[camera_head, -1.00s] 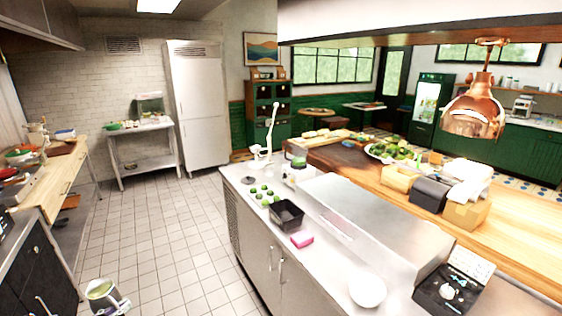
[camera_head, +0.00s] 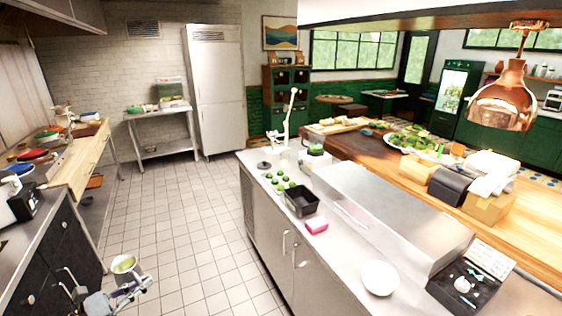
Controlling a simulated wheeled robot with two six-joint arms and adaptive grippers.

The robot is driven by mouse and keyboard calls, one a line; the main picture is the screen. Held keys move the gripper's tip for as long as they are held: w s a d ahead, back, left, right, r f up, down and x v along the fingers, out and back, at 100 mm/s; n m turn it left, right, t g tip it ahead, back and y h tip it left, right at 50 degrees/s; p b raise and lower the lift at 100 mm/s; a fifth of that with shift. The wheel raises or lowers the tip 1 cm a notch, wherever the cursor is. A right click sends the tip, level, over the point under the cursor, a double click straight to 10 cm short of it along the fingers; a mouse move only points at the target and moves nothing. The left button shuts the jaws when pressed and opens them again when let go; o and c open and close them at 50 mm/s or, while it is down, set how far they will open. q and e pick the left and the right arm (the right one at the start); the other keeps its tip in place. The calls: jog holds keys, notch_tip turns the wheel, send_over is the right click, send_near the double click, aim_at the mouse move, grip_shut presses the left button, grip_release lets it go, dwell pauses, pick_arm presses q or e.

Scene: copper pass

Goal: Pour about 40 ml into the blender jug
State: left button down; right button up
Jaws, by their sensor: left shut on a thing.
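My left gripper (camera_head: 128,285) is at the bottom left, shut on a light-coloured cup-like vessel (camera_head: 125,265) with a yellow-green inside. It holds the vessel upright or nearly so, above the floor and away from the counters. A small pale appliance with a green band (camera_head: 316,149) stands on the steel counter, far from the gripper. It may be the blender with its jug, but it is too small to tell. My right gripper is not in view.
A wooden worktop (camera_head: 83,160) runs along the left. The tiled floor (camera_head: 195,225) between is clear.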

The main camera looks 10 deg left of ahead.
pick_arm(q)
jog(key=d+f+n+t+y+b, duration=0.1)
jog(key=d+f+n+y+b, duration=0.1)
jog(key=d+f, duration=0.6)
jog(key=d+f+n+t+y+b, duration=0.1)
jog(key=d+f+n+y+b, duration=0.2)
jog(key=d, duration=0.9)
jog(key=w+d+r+n+t+y, duration=0.1)
jog(key=w+d+r+y, duration=0.1)
jog(key=d+y, duration=0.2)
jog(key=shift+w+d+r+y, duration=0.3)
jog(key=shift+d+y, duration=0.1)
jog(key=shift+d, duration=0.1)
jog(key=shift+a, duration=0.1)
